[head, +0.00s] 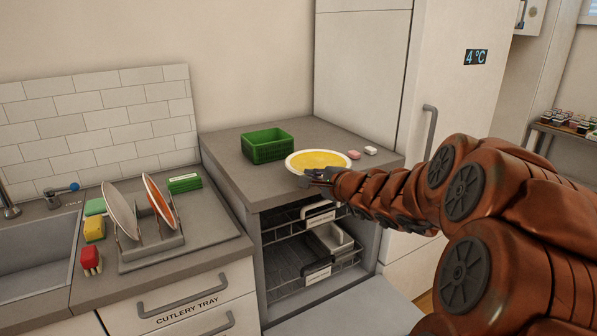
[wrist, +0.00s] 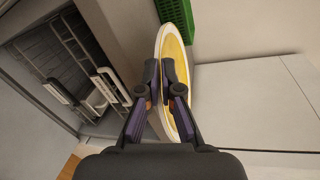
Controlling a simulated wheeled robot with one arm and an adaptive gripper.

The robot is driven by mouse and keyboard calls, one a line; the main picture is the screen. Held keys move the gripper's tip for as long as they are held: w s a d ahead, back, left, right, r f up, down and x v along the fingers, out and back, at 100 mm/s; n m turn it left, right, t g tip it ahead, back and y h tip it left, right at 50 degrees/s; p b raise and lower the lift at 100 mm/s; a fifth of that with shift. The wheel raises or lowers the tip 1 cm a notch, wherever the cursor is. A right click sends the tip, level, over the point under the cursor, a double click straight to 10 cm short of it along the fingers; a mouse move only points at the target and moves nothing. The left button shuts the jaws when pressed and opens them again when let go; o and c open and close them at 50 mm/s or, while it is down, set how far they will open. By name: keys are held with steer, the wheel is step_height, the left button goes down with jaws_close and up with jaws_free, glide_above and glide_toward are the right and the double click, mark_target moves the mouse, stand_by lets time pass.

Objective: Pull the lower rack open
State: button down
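The lower rack (head: 303,290) sits inside the open dishwasher, with a pale label plate on its front. It also shows in the wrist view (wrist: 58,92), on the left. The upper rack (head: 318,217) is above it with its own label. My gripper (head: 318,177) is up at the countertop, above and apart from the racks. Its fingers (wrist: 161,68) are close together at the rim of a white-rimmed yellow plate (head: 323,160), one on each side, seemingly clamped on it. Whether the plate rests on the counter or hovers slightly above is unclear.
The dishwasher door (head: 350,308) is lowered in front of the racks. A green crate (head: 267,147), a pink block (head: 353,154) and a white block (head: 371,150) stand on the counter (head: 225,165). A dish stand (head: 150,250) with plates is at left; a tall fridge (head: 450,100) is at right.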

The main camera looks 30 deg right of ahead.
mark_target(296, 161)
steer(key=w+d+p, duration=0.1)
steer(key=w, duration=0.2)
steer(key=w+p, duration=0.1)
steer(key=w, duration=0.2)
steer(key=w+d+p, duration=0.1)
steer(key=w, duration=0.2)
steer(key=shift+w+d+f, duration=0.3)
steer(key=shift+d+f, duration=0.05)
step_height(296, 161, down, 4)
steer(key=shift+r+p, duration=0.2)
steer(key=shift+p, duration=0.4)
steer(key=c, duration=1.8)
jaws_free()
steer(key=shift+f, duration=0.15)
steer(key=shift+c, duration=0.2)
steer(key=shift+o, duration=1.2)
steer(key=b+v, duration=0.2)
steer(key=v, duration=1)
steer(key=shift+b, duration=0.4)
